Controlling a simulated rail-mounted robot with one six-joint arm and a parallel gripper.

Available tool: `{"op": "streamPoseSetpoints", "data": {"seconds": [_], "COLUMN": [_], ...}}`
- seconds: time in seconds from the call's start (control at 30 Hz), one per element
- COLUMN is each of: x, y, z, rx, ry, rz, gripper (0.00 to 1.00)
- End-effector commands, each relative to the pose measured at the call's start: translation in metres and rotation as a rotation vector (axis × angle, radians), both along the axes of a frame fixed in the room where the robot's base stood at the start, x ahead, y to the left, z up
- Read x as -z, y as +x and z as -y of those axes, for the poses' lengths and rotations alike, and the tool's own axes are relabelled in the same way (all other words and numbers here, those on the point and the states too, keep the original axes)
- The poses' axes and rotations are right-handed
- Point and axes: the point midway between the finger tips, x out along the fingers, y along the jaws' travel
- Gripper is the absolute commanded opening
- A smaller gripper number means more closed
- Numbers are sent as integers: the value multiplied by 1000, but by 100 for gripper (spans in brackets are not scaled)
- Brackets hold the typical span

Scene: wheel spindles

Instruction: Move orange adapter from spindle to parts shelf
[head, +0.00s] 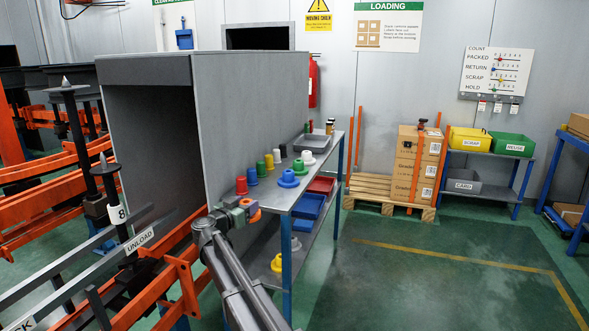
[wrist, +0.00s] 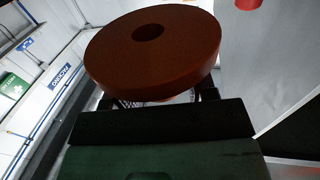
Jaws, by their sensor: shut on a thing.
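The orange adapter (head: 254,211) is in my gripper (head: 245,207), at the near left end of the parts shelf (head: 308,177). In the wrist view the adapter (wrist: 190,58) is a thick, dark orange disc with a central hole, in front of my gripper (wrist: 155,98). The jaws are shut on it, though the disc hides their tips. I cannot tell whether the adapter touches the shelf. A spindle (head: 111,185) with a pointed tip and a tag marked 8 stands at the left, well apart from my gripper, with no orange adapter visible on it.
The shelf top holds red (head: 241,186), blue (head: 289,179), yellow, green and white adapters and a grey tray (head: 312,143). Blue (head: 309,205) and red bins sit below. A large grey housing (head: 160,130) rises close behind my arm. Floor to the right is open.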

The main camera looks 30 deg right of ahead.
Motion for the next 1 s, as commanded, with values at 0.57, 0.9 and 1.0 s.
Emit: {"op": "streamPoseSetpoints", "data": {"seconds": [0.57, 0.9, 1.0], "x": [-1, 9, 6], "y": [67, 90, 89], "z": [109, 148, 148], "rx": [-2, -2, -2], "ry": [0, 0, 0], "rz": [0, 0, 0], "gripper": [25, 25, 25]}}
